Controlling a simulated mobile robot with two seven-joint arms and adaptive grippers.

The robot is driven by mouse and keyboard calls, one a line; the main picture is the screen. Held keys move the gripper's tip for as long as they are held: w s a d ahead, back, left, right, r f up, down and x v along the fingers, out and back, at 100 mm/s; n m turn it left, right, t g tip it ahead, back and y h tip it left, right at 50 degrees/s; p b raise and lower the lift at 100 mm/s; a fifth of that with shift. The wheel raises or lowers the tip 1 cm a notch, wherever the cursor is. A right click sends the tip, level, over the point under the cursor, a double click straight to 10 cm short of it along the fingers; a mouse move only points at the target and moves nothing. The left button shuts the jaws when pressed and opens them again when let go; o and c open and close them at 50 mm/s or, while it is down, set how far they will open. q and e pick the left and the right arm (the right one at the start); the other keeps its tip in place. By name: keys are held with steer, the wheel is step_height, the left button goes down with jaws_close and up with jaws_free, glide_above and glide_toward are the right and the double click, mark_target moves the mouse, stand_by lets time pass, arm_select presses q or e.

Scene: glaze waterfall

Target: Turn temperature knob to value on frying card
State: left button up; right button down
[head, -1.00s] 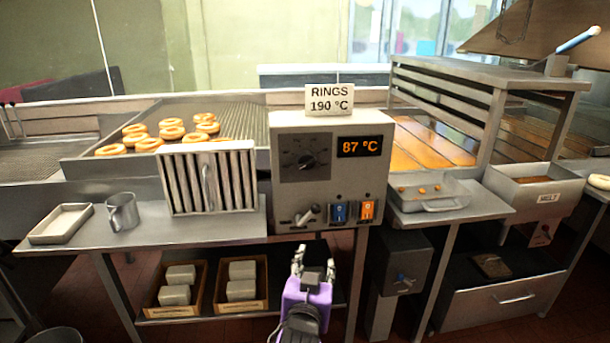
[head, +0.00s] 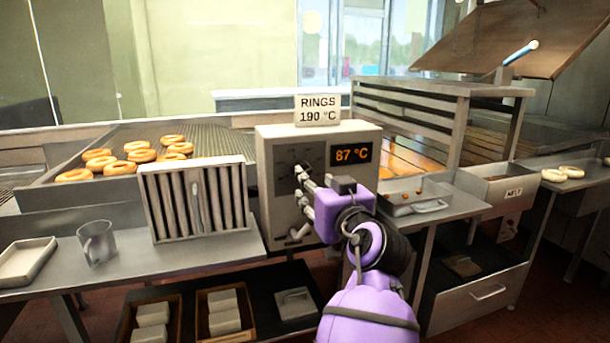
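The grey control box (head: 268,200) stands at the middle of the counter. Its orange display (head: 352,154) reads 87 °C. The frying card (head: 317,109) on top reads RINGS 190 °C. The dark dial plate (head: 286,158) of the temperature knob is on the box's front, partly covered by my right gripper. The knob itself is mostly hidden behind the fingers. My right gripper (head: 300,183), on a purple arm from below, is in front of the dial with its fingers apart, one above the other. I cannot tell whether they touch the knob. My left gripper is out of view.
A lever (head: 299,233) sits low on the box, below my gripper. A fryer with rings (head: 122,167) is behind. A tray (head: 399,197) lies to the right.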

mark_target(308, 173)
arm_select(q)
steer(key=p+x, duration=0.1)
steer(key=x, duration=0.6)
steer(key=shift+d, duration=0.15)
arm_select(e)
steer(key=shift+s+d+r, duration=0.1)
steer(key=shift+s+d, duration=0.2)
steer(key=shift+s, duration=0.25)
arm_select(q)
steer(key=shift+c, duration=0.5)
arm_select(e)
steer(key=shift+w, duration=0.1)
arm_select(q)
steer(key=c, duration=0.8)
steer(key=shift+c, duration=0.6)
arm_select(e)
steer(key=shift+w+a+r, duration=0.2)
steer(key=shift+w+r, duration=0.1)
steer(key=shift+w, duration=0.25)
steer(key=shift+r, duration=0.1)
